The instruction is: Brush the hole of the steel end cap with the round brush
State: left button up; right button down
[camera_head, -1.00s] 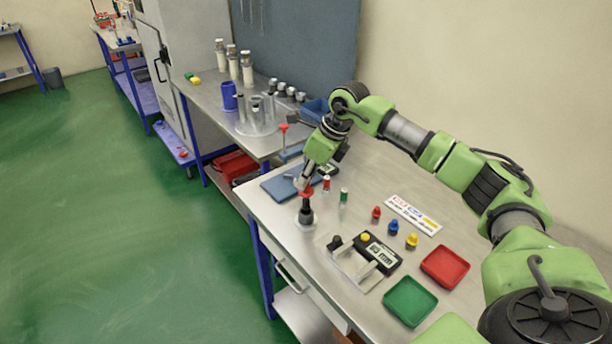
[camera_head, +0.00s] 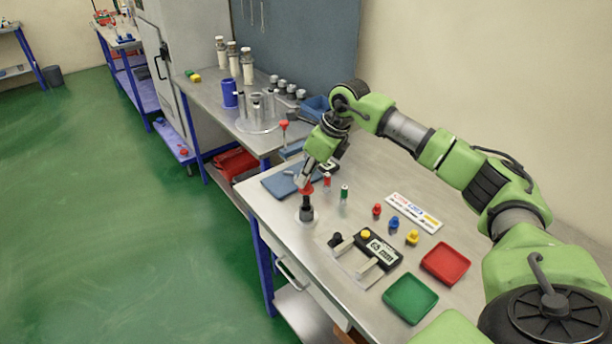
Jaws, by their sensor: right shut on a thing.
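My right gripper (camera_head: 304,178) points down over the near-left part of the steel table. It is shut on a red-topped thing (camera_head: 307,188), which looks like the round brush's handle. Directly under it stands a dark upright cylinder (camera_head: 306,202) on a small grey round base, apparently the steel end cap in its holder (camera_head: 306,215). The red part sits right at the cylinder's top. The bristles and the hole are hidden or too small to make out, so I cannot tell how deep the brush is. My left gripper is out of view.
Red (camera_head: 326,180) and green (camera_head: 344,193) small pieces stand close right of the gripper. A gauge with a display (camera_head: 378,250), small coloured caps (camera_head: 394,222), a label strip (camera_head: 414,212), a red tray (camera_head: 445,264) and a green tray (camera_head: 410,299) lie nearer.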

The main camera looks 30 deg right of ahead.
jog(key=shift+f, duration=0.1)
dwell(0.3)
jog(key=shift+f+b, duration=1.15)
jog(key=shift+f, duration=0.35)
jog(key=shift+r+p, duration=0.7)
jog(key=shift+r, duration=0.35)
jog(key=shift+f+b, duration=0.85)
jog(key=shift+f, duration=0.25)
jog(key=shift+r+p, duration=0.7)
jog(key=shift+r, duration=0.4)
